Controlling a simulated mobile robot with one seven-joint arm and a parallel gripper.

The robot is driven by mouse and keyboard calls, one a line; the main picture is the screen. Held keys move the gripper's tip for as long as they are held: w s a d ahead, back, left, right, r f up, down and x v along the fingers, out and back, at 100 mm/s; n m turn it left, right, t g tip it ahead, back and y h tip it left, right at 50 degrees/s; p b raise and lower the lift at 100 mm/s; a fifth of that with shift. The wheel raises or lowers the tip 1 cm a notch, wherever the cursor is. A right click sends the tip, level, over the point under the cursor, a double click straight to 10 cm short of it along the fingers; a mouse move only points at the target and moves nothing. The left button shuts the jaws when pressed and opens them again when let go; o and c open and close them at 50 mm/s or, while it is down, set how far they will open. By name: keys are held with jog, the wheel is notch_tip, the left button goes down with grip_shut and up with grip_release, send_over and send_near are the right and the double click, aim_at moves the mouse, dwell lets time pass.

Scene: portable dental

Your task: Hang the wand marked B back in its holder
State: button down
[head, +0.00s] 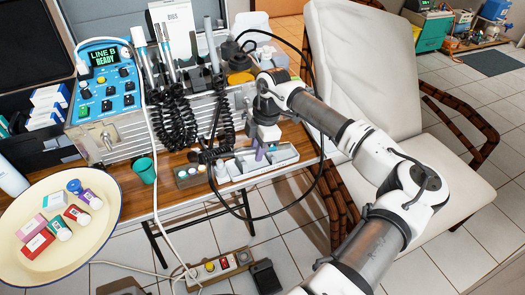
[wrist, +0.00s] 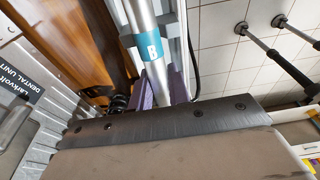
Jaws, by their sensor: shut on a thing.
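My gripper (head: 260,153) points down at the grey tray (head: 285,156) on the front right of the table. In the wrist view its purple fingers (wrist: 165,88) are shut on the wand marked B (wrist: 143,22), a silver tube with a teal band lettered B. The wand runs away from the fingers between pale tray walls. I cannot tell whether it touches the tray. In the head view the wand is too small and covered to make out clearly. The holder (head: 200,78) stands behind the dental unit's front, with other wands upright in it and black coiled cords below.
The blue control box (head: 103,85) reads LINE B READY. A green cup (head: 145,170) stands on the table. A cream oval tray (head: 20,262) holds small boxes and bottles. A black hose loops at the table's right, beside the white chair (head: 365,70). A pale cable hangs in front.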

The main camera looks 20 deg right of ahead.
jog(key=shift+a+p+v, duration=0.2)
jog(key=shift+p+v, duration=0.3)
jog(key=shift+v, duration=0.45)
jog(key=shift+a+p+v, duration=0.2)
jog(key=shift+p+v, duration=0.25)
jog(key=shift+v, duration=0.5)
jog(key=shift+a+p+v, duration=0.2)
jog(key=shift+p+v, duration=0.3)
jog(key=shift+v, duration=0.5)
jog(key=shift+a, duration=0.1)
